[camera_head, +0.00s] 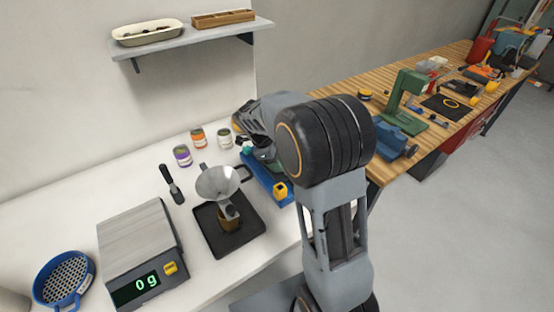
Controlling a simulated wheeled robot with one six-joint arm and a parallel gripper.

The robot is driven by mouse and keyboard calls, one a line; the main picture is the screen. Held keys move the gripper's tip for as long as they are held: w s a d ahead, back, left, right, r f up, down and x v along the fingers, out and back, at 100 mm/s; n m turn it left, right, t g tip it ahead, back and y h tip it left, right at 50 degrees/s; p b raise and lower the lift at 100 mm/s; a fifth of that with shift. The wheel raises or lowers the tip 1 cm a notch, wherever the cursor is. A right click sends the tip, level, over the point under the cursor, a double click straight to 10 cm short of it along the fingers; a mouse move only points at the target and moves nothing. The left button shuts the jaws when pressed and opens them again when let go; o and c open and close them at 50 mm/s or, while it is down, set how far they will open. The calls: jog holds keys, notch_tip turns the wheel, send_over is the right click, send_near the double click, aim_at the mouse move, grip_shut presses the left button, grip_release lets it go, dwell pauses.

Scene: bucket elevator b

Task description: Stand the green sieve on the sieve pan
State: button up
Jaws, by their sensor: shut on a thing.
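My gripper (262,148) is at the far end of my arm, over the blue base at the back of the white table. My arm and wrist hide much of it. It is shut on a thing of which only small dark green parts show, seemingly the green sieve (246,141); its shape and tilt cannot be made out. The blue base (262,176) with a yellow knob lies just below and is partly covered by my arm. I cannot clearly pick out the sieve pan, nor tell whether the held thing touches anything.
A blue sieve (65,278) lies at the front left, beside a scale (140,250) reading 0 g. A metal funnel (218,183) stands over a black tray (206,222). Several small cans (183,156) stand behind. A wall shelf (190,40) holds two trays. A wooden workbench (375,100) is at right.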

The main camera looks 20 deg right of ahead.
jog(key=o, duration=1)
jog(key=shift+r, duration=0.1)
jog(key=shift+r+p, duration=0.6)
jog(key=shift+p, duration=0.3)
jog(key=b+v, duration=0.2)
jog(key=v, duration=0.9)
jog(key=s+a+f+n+t+y, duration=0.1)
jog(key=s+f+n+t+y, duration=0.1)
jog(key=s+n, duration=0.6)
jog(key=s+a+f+n+t+y, duration=0.1)
jog(key=s+n+t+y, duration=0.1)
jog(key=s+n, duration=0.7)
jog(key=shift+s+f+n+t+y, duration=0.35)
jog(key=shift+n+t, duration=0.35)
jog(key=shift+n, duration=3.4)
jog(key=shift+d, duration=0.1)
